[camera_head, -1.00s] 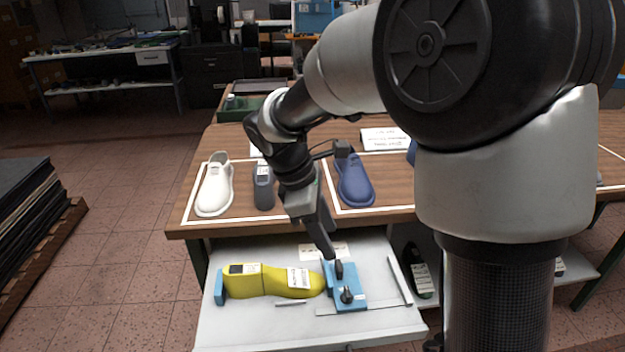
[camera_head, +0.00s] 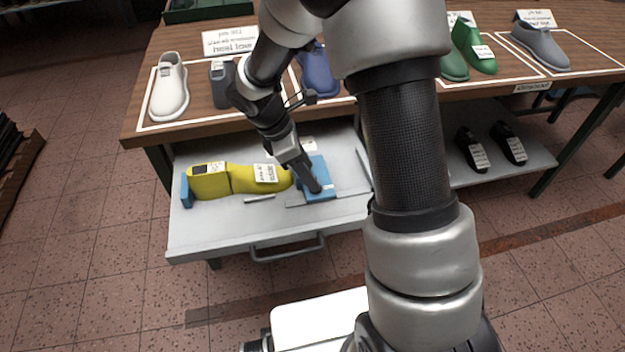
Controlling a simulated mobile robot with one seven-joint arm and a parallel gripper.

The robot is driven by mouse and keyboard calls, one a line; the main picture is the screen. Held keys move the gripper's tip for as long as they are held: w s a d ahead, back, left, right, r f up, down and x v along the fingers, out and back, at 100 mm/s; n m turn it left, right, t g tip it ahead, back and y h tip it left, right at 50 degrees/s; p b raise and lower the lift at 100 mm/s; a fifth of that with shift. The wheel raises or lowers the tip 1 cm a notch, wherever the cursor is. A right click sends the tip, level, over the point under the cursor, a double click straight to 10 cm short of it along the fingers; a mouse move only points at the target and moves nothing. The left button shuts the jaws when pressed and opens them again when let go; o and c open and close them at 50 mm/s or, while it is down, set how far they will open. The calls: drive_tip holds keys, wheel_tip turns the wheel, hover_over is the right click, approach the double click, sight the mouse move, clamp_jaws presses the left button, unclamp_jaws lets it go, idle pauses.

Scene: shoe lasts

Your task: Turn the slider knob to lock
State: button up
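The blue slider block (camera_head: 318,171) stands in the open light-grey drawer (camera_head: 215,228), at the right end of a yellow shoe last (camera_head: 235,180). A smaller blue stop (camera_head: 186,192) stands at the last's left end. My gripper (camera_head: 313,187) points down onto the blue slider block from the upper left, its tip at the block's front part. The dark slider knob cannot be made out; my gripper's tip covers that spot. Whether the fingers are open, or touch or hold the knob, is too small to tell.
The wooden table (camera_head: 140,115) above the drawer bears a white shoe (camera_head: 169,90), a blue shoe (camera_head: 318,72) and green shoes (camera_head: 474,48). The drawer handle (camera_head: 288,252) is at the front. Black shoes (camera_head: 472,150) lie on a lower shelf to the right.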

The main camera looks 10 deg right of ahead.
drive_tip(key=shift+x, duration=1.65)
drive_tip(key=shift+r, duration=0.1)
drive_tip(key=c, duration=1)
drive_tip(key=shift+c, duration=0.2)
